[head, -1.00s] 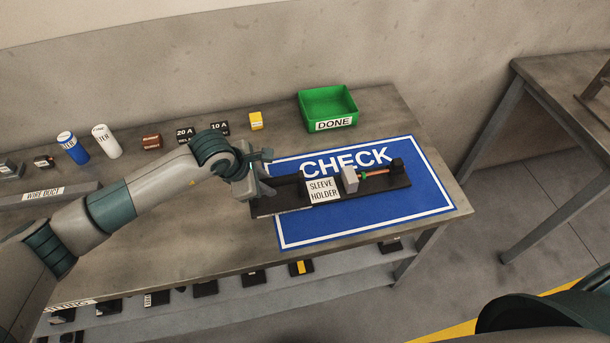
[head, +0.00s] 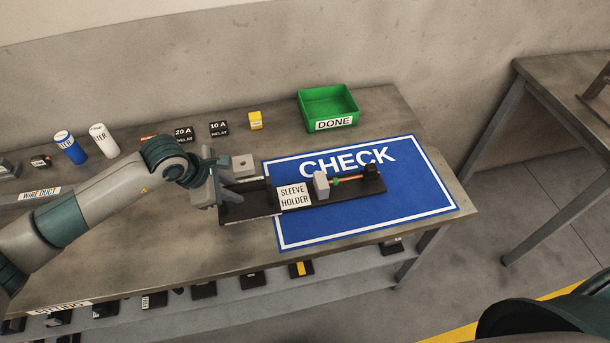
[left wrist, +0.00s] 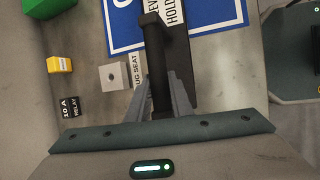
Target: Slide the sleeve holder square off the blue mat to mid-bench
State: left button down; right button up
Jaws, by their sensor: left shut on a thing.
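The sleeve holder (head: 348,195) is a long black base with a white label, a grey block and a copper-coloured rod reaching a black end block. Its right part lies on the blue CHECK mat (head: 415,200). Its left end is past the mat's left edge, on the bare bench. It lies slightly askew, nearly along the mat's long side. My left gripper (head: 226,180) is at the holder's left end. In the left wrist view its fingers (left wrist: 161,100) are shut on the holder's black bar (left wrist: 155,50). My right gripper is not in view.
A grey plug seat block (head: 243,166) stands just behind the holder's left end. Relays (head: 219,129), a yellow block (head: 256,120) and the green DONE box (head: 328,108) line the back. The bench (head: 170,240) is clear in front of the gripper.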

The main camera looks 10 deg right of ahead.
pick_arm(q)
jog(key=shift+s+a+f+b, duration=0.15)
jog(key=shift+a+b, duration=0.65)
jog(key=shift+a, duration=1.85)
jog(key=shift+s+a+f+b, duration=0.1)
jog(key=shift+a+b, duration=0.65)
jog(key=shift+a, duration=1.9)
jog(key=c, duration=1.5)
grip_release()
jog(key=shift+w, duration=0.15)
jog(key=shift+r, duration=0.1)
jog(key=shift+r, duration=0.15)
jog(key=shift+a+r, duration=0.15)
jog(key=shift+r, duration=0.4)
jog(key=v, duration=1)
jog(key=shift+s+a+r, duration=0.15)
jog(key=shift+s, duration=0.05)
